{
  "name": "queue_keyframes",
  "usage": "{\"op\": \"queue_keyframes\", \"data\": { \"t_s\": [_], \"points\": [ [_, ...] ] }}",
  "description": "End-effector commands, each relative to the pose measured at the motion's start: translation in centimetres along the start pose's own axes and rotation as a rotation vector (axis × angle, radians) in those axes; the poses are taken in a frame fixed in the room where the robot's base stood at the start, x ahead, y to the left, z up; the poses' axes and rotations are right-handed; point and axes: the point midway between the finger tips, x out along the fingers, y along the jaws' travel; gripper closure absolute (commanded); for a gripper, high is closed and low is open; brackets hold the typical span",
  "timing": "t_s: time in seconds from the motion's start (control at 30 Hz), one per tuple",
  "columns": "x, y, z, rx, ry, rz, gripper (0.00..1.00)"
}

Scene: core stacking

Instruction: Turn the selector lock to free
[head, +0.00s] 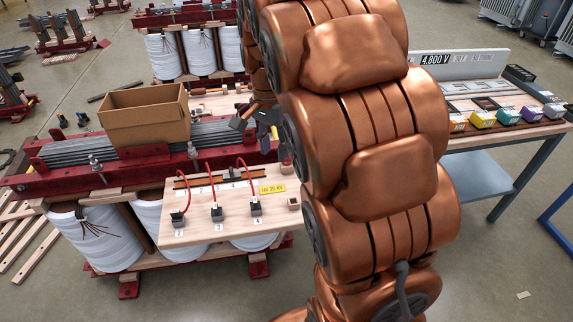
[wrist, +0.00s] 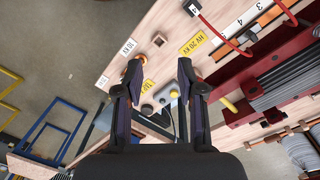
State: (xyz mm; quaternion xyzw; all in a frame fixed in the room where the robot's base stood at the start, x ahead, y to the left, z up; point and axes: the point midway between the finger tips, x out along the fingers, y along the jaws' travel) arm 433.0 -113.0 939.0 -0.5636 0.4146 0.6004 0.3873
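My gripper (wrist: 159,68) is open in the wrist view, its two dark fingers apart with nothing clearly held between them. Its fingertips hang over a pale wooden board (wrist: 160,20). In the head view, my gripper (head: 268,118) is partly hidden by my copper arm near the board (head: 200,230).
Red cables (head: 213,182) rise from black terminals on the board. An open cardboard box (head: 145,115) stands on the transformer's red frame (head: 60,175). A bench (head: 510,138) with coloured boxes is at right.

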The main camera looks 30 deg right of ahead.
Motion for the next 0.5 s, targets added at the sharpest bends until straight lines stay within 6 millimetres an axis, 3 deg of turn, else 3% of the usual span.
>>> {"op": "queue_keyframes", "data": {
  "t_s": [0.03,0.3,0.5],
  "points": [
    [1.6,-1.1,-1.6,0.064,0.003,-0.003,0.61],
    [5.9,-5.5,-9.5,0.42,0.01,-0.029,0.61],
    [8.9,-7.8,-14.2,0.631,0.005,-0.052,0.61]
  ]
}}
